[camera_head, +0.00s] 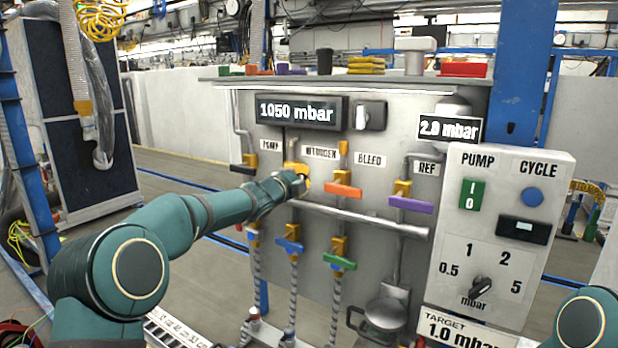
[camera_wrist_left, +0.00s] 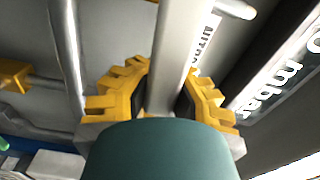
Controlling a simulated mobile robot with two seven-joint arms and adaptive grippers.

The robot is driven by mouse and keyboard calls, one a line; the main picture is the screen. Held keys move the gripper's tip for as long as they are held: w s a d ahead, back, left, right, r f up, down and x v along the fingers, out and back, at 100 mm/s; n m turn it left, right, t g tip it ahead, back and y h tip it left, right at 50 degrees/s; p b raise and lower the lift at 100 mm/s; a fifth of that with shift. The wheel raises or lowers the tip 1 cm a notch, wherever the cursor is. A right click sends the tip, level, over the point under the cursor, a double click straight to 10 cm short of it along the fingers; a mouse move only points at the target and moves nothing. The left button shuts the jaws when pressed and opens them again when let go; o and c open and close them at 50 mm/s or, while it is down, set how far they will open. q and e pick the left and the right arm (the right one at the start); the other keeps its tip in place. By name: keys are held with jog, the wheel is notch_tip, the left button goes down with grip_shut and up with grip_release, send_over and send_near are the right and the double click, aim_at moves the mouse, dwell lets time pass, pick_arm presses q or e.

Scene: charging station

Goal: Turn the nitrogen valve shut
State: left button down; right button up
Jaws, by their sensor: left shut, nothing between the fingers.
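The NITROGEN label (camera_head: 321,153) is on the grey panel, just right of a thin vertical pipe. My left gripper (camera_head: 297,180), with yellow fingers, is at the panel below and left of that label. It covers the spot under the pipe, so the nitrogen valve's handle is hidden and I cannot tell its angle. In the left wrist view, the yellow fingers of this gripper (camera_wrist_left: 160,105) stand on both sides of a grey pipe (camera_wrist_left: 178,50) beside a partly visible label. The gripper reads as shut, with nothing held. My right gripper is not in view.
An orange-red handle (camera_head: 343,190) is close right of the gripper, and a purple handle (camera_head: 411,204) farther right. A blue handle (camera_head: 289,245) and a green handle (camera_head: 340,262) are below. A horizontal pipe (camera_head: 365,217) crosses the panel. The display (camera_head: 297,111) reads 1050 mbar.

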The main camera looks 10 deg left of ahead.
pick_arm(q)
jog(key=shift+f+m+b, duration=0.45)
jog(key=shift+f+m, duration=0.05)
jog(key=shift+m, duration=0.2)
jog(key=shift+f, duration=0.1)
jog(key=c, duration=0.8)
grip_release()
jog(key=shift+s, duration=0.1)
jog(key=shift+r, duration=0.2)
jog(key=v, duration=1.2)
jog(key=shift+a+f, duration=0.1)
